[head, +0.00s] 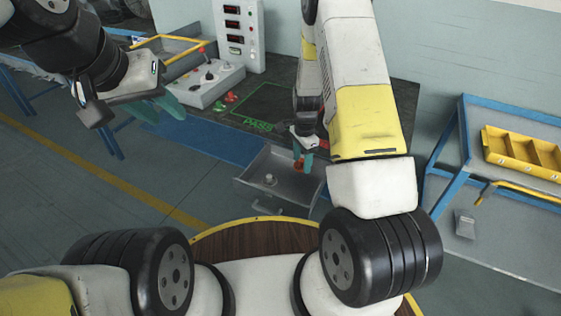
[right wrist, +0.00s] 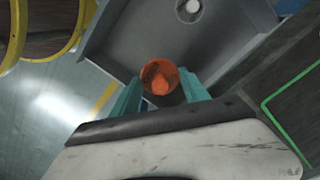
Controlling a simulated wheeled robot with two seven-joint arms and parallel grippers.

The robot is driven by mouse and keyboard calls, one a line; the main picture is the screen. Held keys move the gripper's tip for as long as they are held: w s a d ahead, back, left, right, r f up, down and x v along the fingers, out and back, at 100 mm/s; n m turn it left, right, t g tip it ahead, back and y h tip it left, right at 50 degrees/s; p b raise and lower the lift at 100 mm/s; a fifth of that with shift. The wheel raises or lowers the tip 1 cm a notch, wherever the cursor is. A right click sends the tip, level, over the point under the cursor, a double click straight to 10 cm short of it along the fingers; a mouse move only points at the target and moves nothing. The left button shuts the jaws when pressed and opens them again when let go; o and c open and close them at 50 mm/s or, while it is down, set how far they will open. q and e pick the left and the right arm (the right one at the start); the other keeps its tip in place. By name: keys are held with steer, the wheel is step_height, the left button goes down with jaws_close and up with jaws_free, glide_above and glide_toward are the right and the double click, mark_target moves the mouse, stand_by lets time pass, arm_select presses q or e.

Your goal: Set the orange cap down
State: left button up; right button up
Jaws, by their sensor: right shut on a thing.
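The orange cap (right wrist: 160,78) is a small round hollow piece, held between the two teal fingertips of my right gripper (right wrist: 165,95) in the right wrist view. In the head view the right gripper (head: 303,150) is over the open grey drawer (head: 250,190), and the orange cap (head: 298,164) shows between its fingers. I cannot tell whether the cap touches the drawer. A small pale round piece (head: 270,180) lies in the drawer, apart from the cap. My left gripper (head: 160,108) hangs at the left of the head view, its teal fingers apart and nothing between them.
A control box with a joystick (head: 208,82) and a panel with red displays (head: 236,35) stand on the bench. Red and green pieces (head: 228,99) lie beside a green-outlined PASS area (head: 265,105). A yellow bin (head: 520,150) sits on the blue-framed table at right.

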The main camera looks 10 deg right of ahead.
mark_target(300, 187)
steer(key=shift+w+d+f+m, duration=0.1)
steer(key=shift+w+f+m, duration=0.05)
steer(key=shift+f+m, duration=0.7)
step_height(300, 187, down, 10)
steer(key=shift+r, duration=0.1)
steer(key=o, duration=1.3)
